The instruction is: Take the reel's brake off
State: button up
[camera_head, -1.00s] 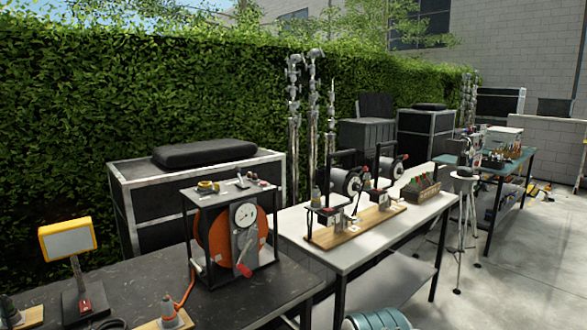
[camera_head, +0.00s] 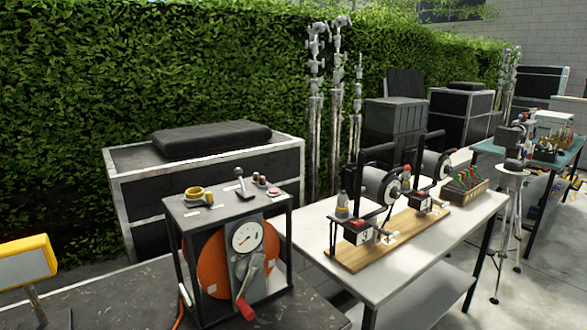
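An orange cable reel (camera_head: 212,262) sits in a dark box frame on the dark table. A grey plate with a round white dial (camera_head: 247,237) covers part of its front. A crank with a red grip (camera_head: 246,309) hangs from that plate, pointing down. On the frame's top (camera_head: 218,212) stand a small lever with a dark knob (camera_head: 240,178), tilted slightly, a yellow ring-like part (camera_head: 196,193) and small red-topped buttons (camera_head: 273,191). Which of these is the brake I cannot tell for certain. My gripper is not in view.
A white table (camera_head: 395,279) to the right bears two smaller grey reels (camera_head: 380,186) on a wooden board (camera_head: 350,259) and a wooden box of bottles (camera_head: 464,190). A yellow-framed lamp (camera_head: 27,262) stands at the left. A black case (camera_head: 290,162) stands behind.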

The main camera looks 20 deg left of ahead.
aim_at(237, 171)
jog(key=u, duration=0.2)
jog(key=i, duration=0.75)
jog(key=u, duration=1.05)
jog(key=i, duration=0.55)
jog(key=u, duration=0.65)
